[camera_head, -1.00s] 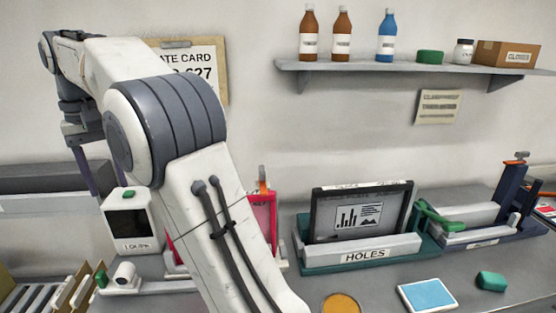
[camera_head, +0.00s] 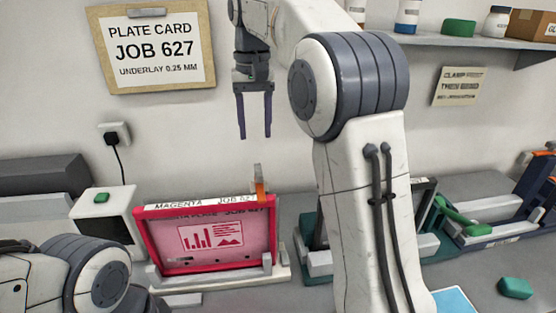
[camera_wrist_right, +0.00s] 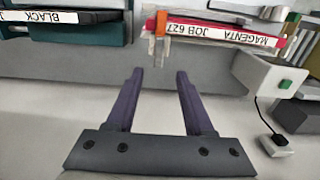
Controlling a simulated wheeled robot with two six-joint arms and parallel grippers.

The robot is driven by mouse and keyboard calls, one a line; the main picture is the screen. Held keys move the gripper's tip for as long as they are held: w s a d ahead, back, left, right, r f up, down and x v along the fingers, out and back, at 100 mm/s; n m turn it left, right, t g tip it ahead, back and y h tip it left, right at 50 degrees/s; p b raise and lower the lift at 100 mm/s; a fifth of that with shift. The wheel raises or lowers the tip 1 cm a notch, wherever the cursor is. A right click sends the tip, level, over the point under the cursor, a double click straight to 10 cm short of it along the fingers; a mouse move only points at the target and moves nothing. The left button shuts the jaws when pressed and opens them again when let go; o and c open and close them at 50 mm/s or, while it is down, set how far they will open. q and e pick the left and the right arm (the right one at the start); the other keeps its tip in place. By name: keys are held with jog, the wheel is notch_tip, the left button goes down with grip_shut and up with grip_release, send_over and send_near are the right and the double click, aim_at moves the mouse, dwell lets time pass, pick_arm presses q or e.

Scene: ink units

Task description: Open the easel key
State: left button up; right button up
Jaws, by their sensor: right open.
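An orange key (camera_head: 260,185) stands upright at the top right corner of the easel (camera_head: 275,272) that holds the magenta plate (camera_head: 205,240), labelled "MAGENTA JOB 627". My right gripper (camera_head: 254,137) hangs fingers down, open and empty, above the key and apart from it. In the right wrist view the orange key (camera_wrist_right: 161,23) shows beyond the open fingers (camera_wrist_right: 160,73), nearly in line with the gap between them. My left arm shows at the lower left; its gripper is out of view.
My right arm crosses the middle and hides most of the green easel (camera_head: 308,250). A blue easel (camera_head: 485,235) with a green lever stands at the right. A white box (camera_head: 104,212) with a green button stands left of the magenta plate. A shelf (camera_head: 480,48) hangs above right.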

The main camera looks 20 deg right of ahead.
aim_at(258, 169)
notch_tip(258, 169, down, 10)
jog(key=shift+d+f, duration=0.1)
jog(key=shift+s, duration=0.1)
grip_shut()
dwell(1.6)
